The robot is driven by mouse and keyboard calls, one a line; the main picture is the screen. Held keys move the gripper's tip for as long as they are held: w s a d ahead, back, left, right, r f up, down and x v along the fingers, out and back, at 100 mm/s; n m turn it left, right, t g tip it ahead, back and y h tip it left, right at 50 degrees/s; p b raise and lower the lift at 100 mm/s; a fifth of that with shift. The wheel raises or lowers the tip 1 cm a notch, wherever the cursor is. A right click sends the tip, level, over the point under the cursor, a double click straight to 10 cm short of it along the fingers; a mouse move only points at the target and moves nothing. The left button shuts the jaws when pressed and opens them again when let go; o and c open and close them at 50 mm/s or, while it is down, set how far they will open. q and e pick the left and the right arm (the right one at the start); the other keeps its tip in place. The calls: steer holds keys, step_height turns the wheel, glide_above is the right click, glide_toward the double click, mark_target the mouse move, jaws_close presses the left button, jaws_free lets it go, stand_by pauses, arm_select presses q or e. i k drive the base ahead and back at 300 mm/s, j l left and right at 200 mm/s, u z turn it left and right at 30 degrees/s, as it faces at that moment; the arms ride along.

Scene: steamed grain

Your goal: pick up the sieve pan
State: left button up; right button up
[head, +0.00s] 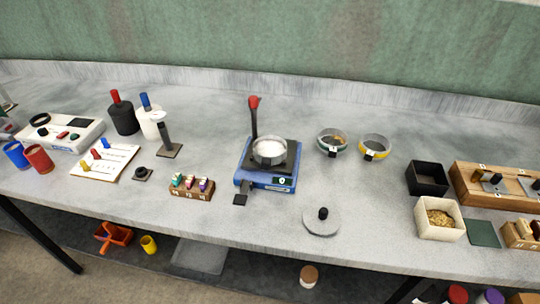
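Two small round metal pans stand side by side on the grey bench, right of the blue burner. The left one (321,144) has a dark front tab and something brownish inside. The right one (374,155) has a yellow band and a dark tab. A third pan (269,158), with white contents, sits on the blue burner (251,179). I cannot tell from this view which of these is the sieve pan. Neither of my grippers is in the head view.
A grey lid (312,228) with a black knob lies in front of the burner. An upright black rod with a red top (253,115) stands at the burner's back. A black box (426,180) and a white grain box (438,233) stand to the right.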

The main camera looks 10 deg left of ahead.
mark_target(269, 150)
steer(key=i+l+u, duration=0.15)
steer(key=l, duration=0.5)
steer(key=l+u, duration=0.15)
steer(key=l, duration=0.55)
steer(key=i, duration=0.05)
